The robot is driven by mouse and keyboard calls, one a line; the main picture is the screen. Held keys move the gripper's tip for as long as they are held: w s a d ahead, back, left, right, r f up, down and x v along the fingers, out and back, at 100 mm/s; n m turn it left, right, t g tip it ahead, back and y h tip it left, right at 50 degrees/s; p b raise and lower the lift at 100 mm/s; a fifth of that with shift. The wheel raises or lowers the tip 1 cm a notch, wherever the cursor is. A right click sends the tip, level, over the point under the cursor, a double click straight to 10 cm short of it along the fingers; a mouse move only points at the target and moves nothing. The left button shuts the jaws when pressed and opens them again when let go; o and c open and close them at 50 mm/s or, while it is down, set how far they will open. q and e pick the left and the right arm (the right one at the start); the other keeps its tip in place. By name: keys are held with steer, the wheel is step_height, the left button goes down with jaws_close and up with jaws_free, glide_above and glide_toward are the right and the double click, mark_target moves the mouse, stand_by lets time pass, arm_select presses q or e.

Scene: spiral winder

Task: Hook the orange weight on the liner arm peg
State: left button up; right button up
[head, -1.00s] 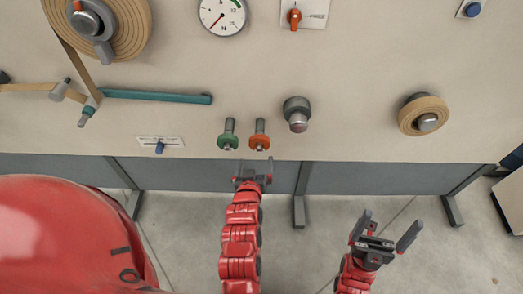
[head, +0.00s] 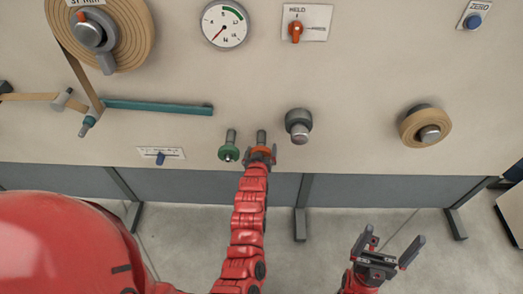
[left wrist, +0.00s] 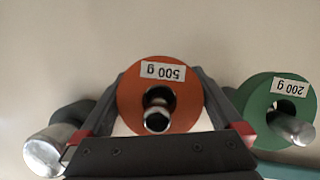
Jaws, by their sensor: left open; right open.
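The orange weight (head: 263,150), labelled 500 g, hangs on a peg on the beige panel. My left gripper (head: 261,156) is open at it. In the left wrist view the orange weight (left wrist: 133,98) lies between the spread fingers, one on each side, with the peg end through its hole. The teal bar (head: 160,107), probably the liner arm, extends from a small roller at the left; I cannot make out its peg clearly. My right gripper (head: 384,256) is open and empty, low in front of the panel.
A green weight (head: 229,153), labelled 200 g, hangs on the peg just left of the orange one. A silver-capped knob (head: 299,125) sticks out close on the right. A slider plate (head: 161,153) is below the teal bar. The panel right of the knob is clear up to a tan roll (head: 426,126).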

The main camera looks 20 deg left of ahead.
arm_select(q)
jaws_close()
stand_by(1.1)
steer(key=shift+s, duration=0.1)
